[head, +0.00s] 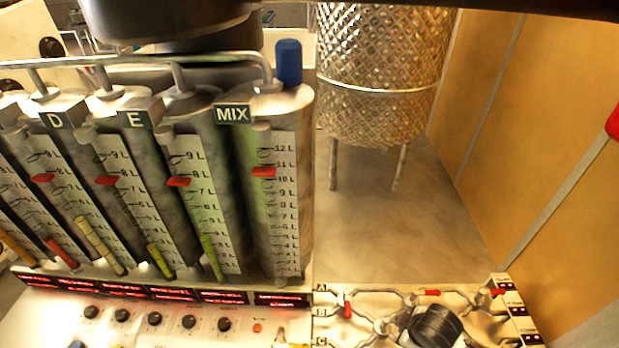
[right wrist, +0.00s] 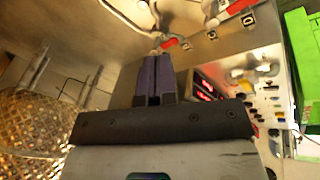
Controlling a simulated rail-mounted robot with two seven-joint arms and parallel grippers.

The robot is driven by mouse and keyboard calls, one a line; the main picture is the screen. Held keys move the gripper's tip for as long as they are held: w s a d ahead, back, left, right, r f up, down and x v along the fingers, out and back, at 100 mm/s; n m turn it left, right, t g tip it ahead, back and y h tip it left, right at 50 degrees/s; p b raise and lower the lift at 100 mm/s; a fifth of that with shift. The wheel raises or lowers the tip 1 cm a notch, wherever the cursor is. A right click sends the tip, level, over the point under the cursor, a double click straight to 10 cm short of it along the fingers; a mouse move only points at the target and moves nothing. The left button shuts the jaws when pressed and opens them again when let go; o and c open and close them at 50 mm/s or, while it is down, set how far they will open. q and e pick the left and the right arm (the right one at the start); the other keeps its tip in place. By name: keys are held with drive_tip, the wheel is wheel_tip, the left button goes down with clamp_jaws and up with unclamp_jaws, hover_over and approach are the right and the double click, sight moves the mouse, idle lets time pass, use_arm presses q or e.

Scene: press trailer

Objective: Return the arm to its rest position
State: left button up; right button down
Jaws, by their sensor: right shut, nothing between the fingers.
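My right gripper (right wrist: 153,62) shows in the right wrist view, its two dark fingers pressed together with nothing between them. It points toward a pale panel and is apart from the valves there. In the head view neither gripper can be made out. A dark rounded arm part of mine crosses the top left of the head view, above the tanks.
Tall graduated tanks (head: 262,200) with red markers stand at the left, over a console with black knobs (head: 189,321). A quilted metal vessel (head: 385,70) stands behind. Pipes with red valve handles (head: 432,293) lie at bottom right. The floor (head: 400,235) between is clear.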

drive_tip(key=s+a+r+m+t, duration=0.4)
drive_tip(key=s+r, duration=0.1)
drive_tip(key=r, duration=0.4)
drive_tip(key=s+f+m+g, duration=0.1)
drive_tip(key=s+f, duration=0.2)
drive_tip(key=s, duration=0.4)
drive_tip(key=s+f+m+g+p, duration=0.1)
drive_tip(key=s+f+m+g, duration=0.15)
drive_tip(key=s, duration=0.45)
drive_tip(key=s+f+m+g, duration=0.1)
drive_tip(key=s+f, duration=0.3)
drive_tip(key=s, duration=0.2)
wheel_tip(320, 180, up, 12)
drive_tip(key=p, duration=1.2)
drive_tip(key=shift+a, duration=0.35)
drive_tip(key=shift+n, duration=0.25)
